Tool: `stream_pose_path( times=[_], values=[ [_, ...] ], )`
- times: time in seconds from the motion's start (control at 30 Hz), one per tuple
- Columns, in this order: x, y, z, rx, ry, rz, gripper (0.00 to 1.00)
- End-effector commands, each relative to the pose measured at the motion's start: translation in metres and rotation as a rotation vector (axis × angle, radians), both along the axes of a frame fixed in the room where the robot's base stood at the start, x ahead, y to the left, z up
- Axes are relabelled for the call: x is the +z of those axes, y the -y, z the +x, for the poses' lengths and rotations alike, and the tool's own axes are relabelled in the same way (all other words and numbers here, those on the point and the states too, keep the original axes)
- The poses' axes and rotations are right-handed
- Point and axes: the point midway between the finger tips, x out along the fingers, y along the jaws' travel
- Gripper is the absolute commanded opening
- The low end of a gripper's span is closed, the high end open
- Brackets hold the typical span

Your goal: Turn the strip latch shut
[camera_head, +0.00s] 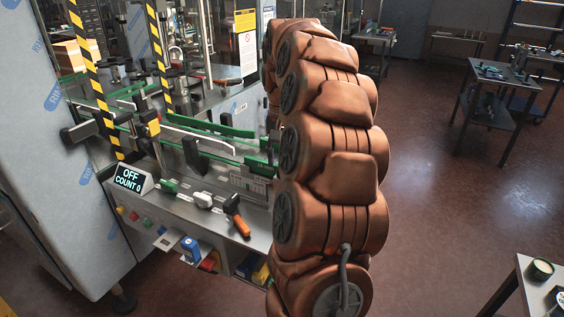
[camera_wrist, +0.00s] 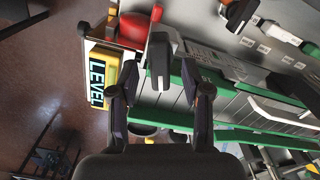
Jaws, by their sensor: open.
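In the wrist view my gripper (camera_wrist: 159,94) is open. Its two dark fingers stand apart with nothing held between them. A black lever-shaped piece (camera_wrist: 158,60), which may be the strip latch, lies beyond the fingertips, between them in the picture. It is beside a metal strip and the green rail (camera_wrist: 232,103). I cannot tell whether a finger touches it or whether it is turned shut. In the head view my brown arm covers the right part of the machine, and my gripper is hidden.
A red part (camera_wrist: 138,28) and a yellow box marked LEVEL (camera_wrist: 103,78) sit close to the left finger. In the head view an orange-handled lever (camera_head: 237,215) and a display reading OFF, COUNT 0 (camera_head: 131,179) are on the machine front. Open floor (camera_head: 440,190) lies right.

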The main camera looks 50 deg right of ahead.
Motion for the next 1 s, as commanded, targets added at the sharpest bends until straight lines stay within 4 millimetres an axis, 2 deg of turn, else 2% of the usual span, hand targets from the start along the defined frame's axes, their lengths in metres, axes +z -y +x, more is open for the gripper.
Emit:
stream_pose_path(
  times=[0.3, 0.67, 1.0],
  values=[
    [-0.020, 0.000, -0.001, -0.001, -0.002, 0.001, 0.48],
    [-0.022, 0.000, 0.000, -0.001, -0.001, -0.001, 0.48],
    [-0.022, 0.000, 0.000, -0.001, -0.001, -0.001, 0.12]
  ],
)
